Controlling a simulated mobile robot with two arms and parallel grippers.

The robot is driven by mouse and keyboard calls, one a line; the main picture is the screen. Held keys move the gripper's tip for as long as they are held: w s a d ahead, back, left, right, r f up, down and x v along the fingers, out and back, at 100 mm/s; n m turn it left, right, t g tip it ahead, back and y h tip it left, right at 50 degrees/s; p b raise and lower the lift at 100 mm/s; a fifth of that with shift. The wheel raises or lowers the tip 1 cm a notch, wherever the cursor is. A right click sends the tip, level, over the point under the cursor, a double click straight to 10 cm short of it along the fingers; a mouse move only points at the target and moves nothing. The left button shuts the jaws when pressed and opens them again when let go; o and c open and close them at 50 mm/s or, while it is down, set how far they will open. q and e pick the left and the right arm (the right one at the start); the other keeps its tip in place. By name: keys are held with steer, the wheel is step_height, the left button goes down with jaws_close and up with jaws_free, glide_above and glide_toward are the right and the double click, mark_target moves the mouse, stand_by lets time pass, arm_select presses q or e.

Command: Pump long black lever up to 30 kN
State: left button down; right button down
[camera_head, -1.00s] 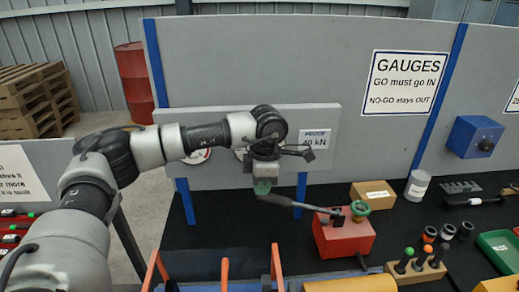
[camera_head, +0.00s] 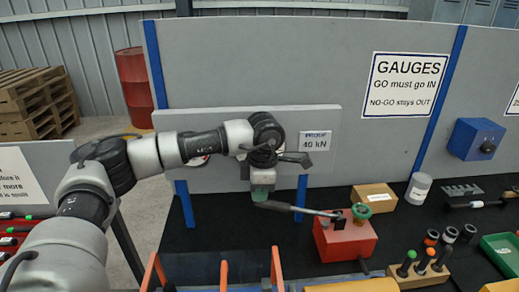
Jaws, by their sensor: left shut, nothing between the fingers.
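The long black lever (camera_head: 295,208) runs left from the red pump block (camera_head: 346,240) on the black bench. My right gripper is not in view.
A cardboard box (camera_head: 374,197) and a white pot (camera_head: 418,188) stand behind the pump. A wooden block with several coloured-handled tools (camera_head: 420,271) stands at front right. Orange uprights (camera_head: 277,268) rise at the front edge. A blue box (camera_head: 475,138) is on the right panel.

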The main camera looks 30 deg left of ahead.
arm_select(q)
steer(key=shift+s+a+f+b, duration=0.15)
steer(key=shift+f+b, duration=0.15)
steer(key=shift+f, duration=0.3)
steer(key=shift+a+f+b, duration=0.15)
steer(key=shift+f+b, duration=0.4)
steer(key=shift+f, duration=0.15)
steer(key=shift+s+a+f+b, duration=0.1)
steer(key=shift+s+f+b, duration=0.05)
steer(key=shift+f+b, duration=0.45)
steer(key=shift+f, duration=0.1)
steer(key=shift+a+f+b, duration=0.1)
steer(key=shift+f+b, duration=0.45)
steer(key=shift+f, duration=0.2)
